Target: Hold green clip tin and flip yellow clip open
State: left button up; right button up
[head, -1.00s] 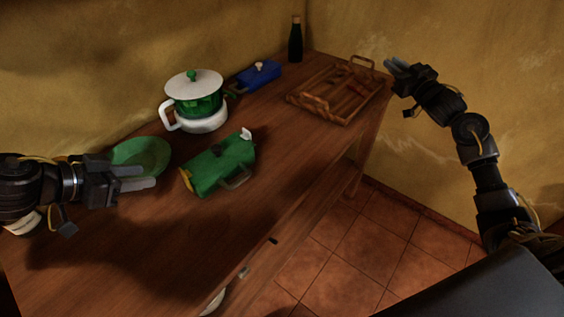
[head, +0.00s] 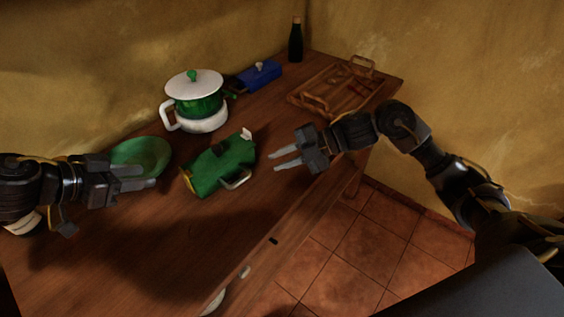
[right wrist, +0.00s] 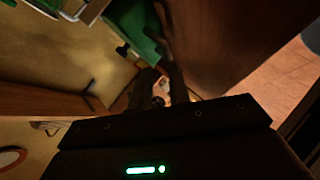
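The green clip tin (head: 220,168) lies on the wooden counter, with a pale handle on its near side. The yellow clip (head: 187,182) is on its left end, and a white clip (head: 247,134) is on its right end. My left gripper (head: 148,177) is open and empty, left of the tin and apart from it, with fingers pointing toward the yellow end. My right gripper (head: 275,159) is open and empty, just right of the tin, fingers pointing left. In the right wrist view, part of a green object (right wrist: 145,42) shows beyond the dark fingers; its details are unclear.
A green plate (head: 141,154) lies behind my left gripper. A white and green lidded pot (head: 197,105) stands behind the tin. A blue box (head: 259,73), a dark bottle (head: 295,42) and a wooden tray (head: 313,101) are farther back. Counter in front of the tin is clear.

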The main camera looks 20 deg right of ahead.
aim_at(247, 178)
jog(key=shift+s+a+f+g, duration=0.3)
jog(key=shift+s+a+f, duration=0.05)
jog(key=shift+s+f, duration=0.05)
jog(key=x, duration=1)
jog(key=shift+w+a+f, duration=0.15)
jog(key=shift+a, duration=0.1)
jog(key=shift+c, duration=0.4)
